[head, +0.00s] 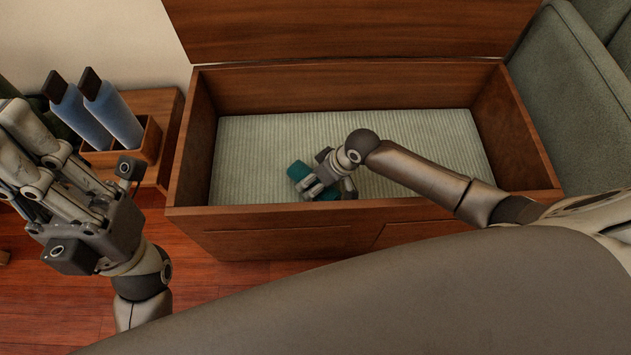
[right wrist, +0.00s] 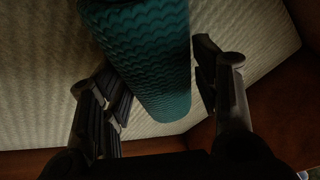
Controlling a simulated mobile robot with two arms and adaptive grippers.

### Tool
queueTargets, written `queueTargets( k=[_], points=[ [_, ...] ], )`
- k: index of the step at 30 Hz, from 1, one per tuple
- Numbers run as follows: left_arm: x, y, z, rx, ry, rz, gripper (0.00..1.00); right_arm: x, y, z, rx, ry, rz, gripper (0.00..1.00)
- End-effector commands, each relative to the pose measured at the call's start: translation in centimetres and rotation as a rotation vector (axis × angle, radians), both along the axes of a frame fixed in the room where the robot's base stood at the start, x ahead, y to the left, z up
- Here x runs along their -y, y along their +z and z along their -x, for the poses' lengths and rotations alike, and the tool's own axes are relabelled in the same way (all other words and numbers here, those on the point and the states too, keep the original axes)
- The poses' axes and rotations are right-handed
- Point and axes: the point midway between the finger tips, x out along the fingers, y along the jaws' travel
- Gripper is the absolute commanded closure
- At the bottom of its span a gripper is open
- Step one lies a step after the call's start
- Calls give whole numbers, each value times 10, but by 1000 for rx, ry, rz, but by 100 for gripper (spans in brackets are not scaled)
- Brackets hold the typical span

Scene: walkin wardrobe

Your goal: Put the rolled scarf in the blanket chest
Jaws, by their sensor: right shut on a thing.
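The rolled scarf is a teal, ribbed roll (head: 300,172); in the right wrist view (right wrist: 150,50) it lies lengthwise between the two fingers. The blanket chest (head: 290,240) is wooden, with its lid raised and a pale ribbed lining inside. My right gripper (head: 318,187) reaches inside the chest, near its front wall, and is shut on the scarf; its fingers also show in the right wrist view (right wrist: 165,95). Whether the scarf touches the lining is unclear. My left gripper (head: 30,150) is at the left, outside the chest; its fingers look spread and I see nothing between them.
A small wooden caddy (head: 125,158) with blue bottles (head: 112,115) stands on a low wooden piece left of the chest. A green upholstered seat (head: 580,100) is at the right. The rest of the chest's lining is bare.

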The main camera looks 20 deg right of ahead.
Motion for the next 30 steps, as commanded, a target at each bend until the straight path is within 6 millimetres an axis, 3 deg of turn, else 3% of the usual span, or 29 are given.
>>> queueTargets(
  k=[10,11,15,30],
  points=[
    [0,0,0,-1,0,0,100,0,-3,0,0,0,0,70],
    [0,0,0,-1,0,0,100,0,-3,0,0,0,0,41],
    [0,0,0,-1,0,0,100,0,-3,0,0,0,0,23],
    [1,3,-6,-27,2,-9,100,2,6,1,0,0,1,22]
  ],
)
